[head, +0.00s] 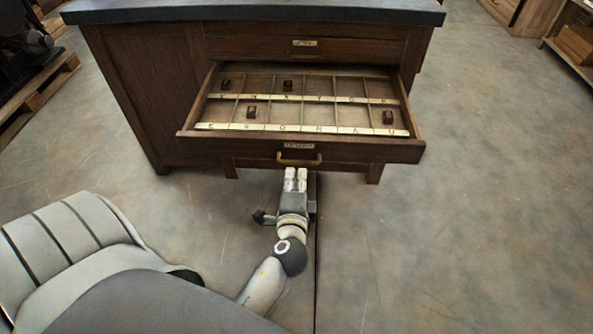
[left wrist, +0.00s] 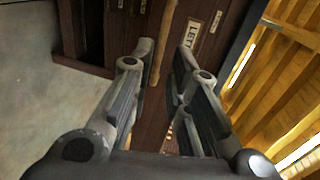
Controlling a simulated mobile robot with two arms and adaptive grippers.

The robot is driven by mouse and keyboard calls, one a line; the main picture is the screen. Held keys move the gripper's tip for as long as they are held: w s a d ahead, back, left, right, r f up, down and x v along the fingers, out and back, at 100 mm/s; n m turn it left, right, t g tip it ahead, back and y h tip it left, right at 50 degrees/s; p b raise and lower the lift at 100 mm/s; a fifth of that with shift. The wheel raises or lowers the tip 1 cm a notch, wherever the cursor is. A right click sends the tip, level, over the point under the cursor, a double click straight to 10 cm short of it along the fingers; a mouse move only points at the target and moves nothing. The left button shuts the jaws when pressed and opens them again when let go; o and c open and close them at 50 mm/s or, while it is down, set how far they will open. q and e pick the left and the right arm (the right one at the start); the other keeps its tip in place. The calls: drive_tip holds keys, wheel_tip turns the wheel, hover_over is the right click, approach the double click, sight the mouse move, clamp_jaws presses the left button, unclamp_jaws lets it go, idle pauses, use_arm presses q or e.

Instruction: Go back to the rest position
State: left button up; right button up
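My left gripper (head: 296,177) is in front of the open drawer's front, just below its brass handle (head: 299,161). In the left wrist view the fingers of my left gripper (left wrist: 164,52) stand apart. The handle (left wrist: 163,48) shows in the gap between the fingertips there, nearer the left finger. I cannot tell whether a finger touches it. The gripper holds nothing that I can see. My right gripper is in neither view.
The drawer (head: 400,151) is pulled out of a dark wooden cabinet (head: 145,95). Its divided compartments hold several small dark blocks, one (head: 251,112) in the front row. A pallet (head: 40,92) stands at far left. The floor (head: 480,200) to the right is clear.

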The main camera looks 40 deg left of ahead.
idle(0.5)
use_arm(q)
drive_tip(key=s+d+f+n+g+h, duration=0.2)
drive_tip(key=s+f+g, duration=0.15)
drive_tip(key=f, duration=0.55)
drive_tip(key=s+d+f+n+g+h, duration=0.2)
drive_tip(key=s+f, duration=0.3)
drive_tip(key=f, duration=0.3)
drive_tip(key=s+d+f+n+g+h, duration=0.25)
drive_tip(key=s+f, duration=0.25)
drive_tip(key=f, duration=0.4)
drive_tip(key=s+d+f+n+g+h, duration=0.25)
drive_tip(key=s+f, duration=0.35)
drive_tip(key=s, duration=0.3)
drive_tip(key=s+a+g+y+p, duration=0.1)
drive_tip(key=s+a+g+p, duration=0.1)
drive_tip(key=s+p, duration=1.4)
drive_tip(key=shift+a, duration=0.55)
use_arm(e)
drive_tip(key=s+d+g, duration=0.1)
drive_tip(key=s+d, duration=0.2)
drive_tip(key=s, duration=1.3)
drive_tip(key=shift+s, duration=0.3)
use_arm(q)
drive_tip(key=shift+s+r, duration=0.1)
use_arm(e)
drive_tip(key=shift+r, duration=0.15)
